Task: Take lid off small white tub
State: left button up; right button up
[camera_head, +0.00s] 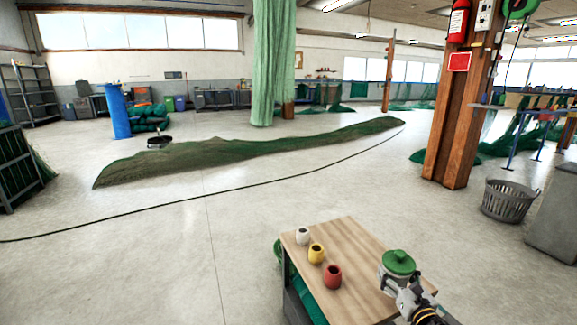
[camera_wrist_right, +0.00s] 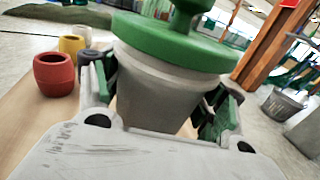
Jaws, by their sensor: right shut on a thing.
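The small white tub (camera_wrist_right: 165,85) looks pale grey and has a round green lid (camera_head: 398,262) with a knob on top. The lid sits on the tub and also shows in the wrist view (camera_wrist_right: 175,40). My right gripper (camera_wrist_right: 163,97) is shut around the tub's body below the lid, with a green-padded finger on each side. In the head view, my right gripper (camera_head: 398,284) and the tub are at the right side of the wooden table (camera_head: 345,240). I cannot tell whether the tub touches the tabletop. My left gripper is not in view.
A white pot (camera_head: 302,236), a yellow pot (camera_head: 316,254) and a red pot (camera_head: 333,276) stand in a row along the table's left side. The tabletop behind them is clear.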

jog(key=s+a+r+n+y, duration=0.1)
jog(key=s+a+r, duration=0.2)
jog(key=a, duration=1)
jog(key=s+a+r+n+y, duration=0.1)
jog(key=s+a+r+y, duration=0.1)
jog(key=a, duration=1.1)
jog(key=shift+s+r+g+y, duration=0.3)
jog(key=shift+s+r+g, duration=0.1)
jog(key=shift+s+r, duration=0.2)
jog(key=shift+s+f+n+y, duration=0.1)
jog(key=shift+s+n+y, duration=0.05)
jog(key=shift+n+y, duration=0.2)
jog(key=s+a+f+n+g+y, duration=0.1)
jog(key=s+f+n+g+y, duration=0.3)
jog(key=n+g+y, duration=0.3)
jog(key=shift+s+a+n+y, duration=0.2)
jog(key=shift+s+n+y, duration=0.15)
jog(key=shift+s+y, duration=0.55)
jog(key=shift+w, duration=0.2)
